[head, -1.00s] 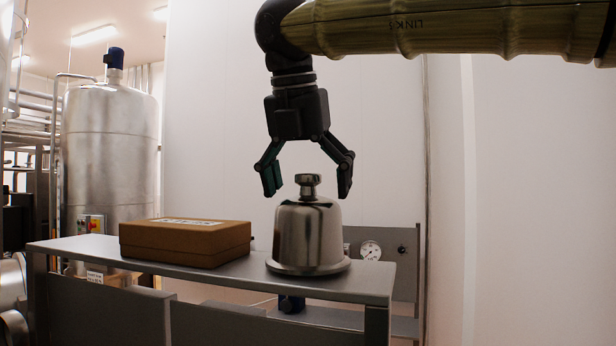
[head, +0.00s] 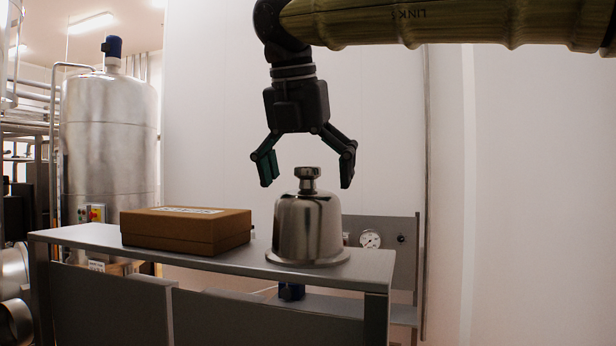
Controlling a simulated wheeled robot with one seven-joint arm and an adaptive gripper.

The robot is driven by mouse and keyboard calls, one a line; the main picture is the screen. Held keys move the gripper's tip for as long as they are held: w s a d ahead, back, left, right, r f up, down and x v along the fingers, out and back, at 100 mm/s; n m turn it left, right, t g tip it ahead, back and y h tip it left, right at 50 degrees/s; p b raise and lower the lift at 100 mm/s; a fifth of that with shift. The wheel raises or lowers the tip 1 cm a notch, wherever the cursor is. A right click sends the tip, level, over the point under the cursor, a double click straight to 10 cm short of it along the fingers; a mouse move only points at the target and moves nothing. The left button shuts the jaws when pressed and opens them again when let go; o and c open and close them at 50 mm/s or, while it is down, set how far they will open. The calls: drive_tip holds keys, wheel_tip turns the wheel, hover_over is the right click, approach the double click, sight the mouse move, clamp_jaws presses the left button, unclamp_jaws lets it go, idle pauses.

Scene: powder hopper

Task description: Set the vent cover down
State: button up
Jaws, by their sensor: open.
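The vent cover (head: 308,228) is a shiny metal bell with a flared rim and a knob (head: 308,174) on top. It stands upright on the right part of the grey table (head: 215,263). My gripper (head: 306,172) points down above it with its fingers wide apart. The fingertips are on either side of the knob and clear of it. The gripper is open and holds nothing.
A brown box (head: 185,232) with a white label lies on the table left of the cover. A pressure gauge (head: 370,239) on a grey panel is behind the table at right. A large steel tank (head: 108,145) stands at the back left.

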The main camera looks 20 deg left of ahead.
drive_tip(key=b+v, duration=0.3)
drive_tip(key=v, duration=0.9)
drive_tip(key=shift+b, duration=0.3)
drive_tip(key=shift+r, duration=0.1)
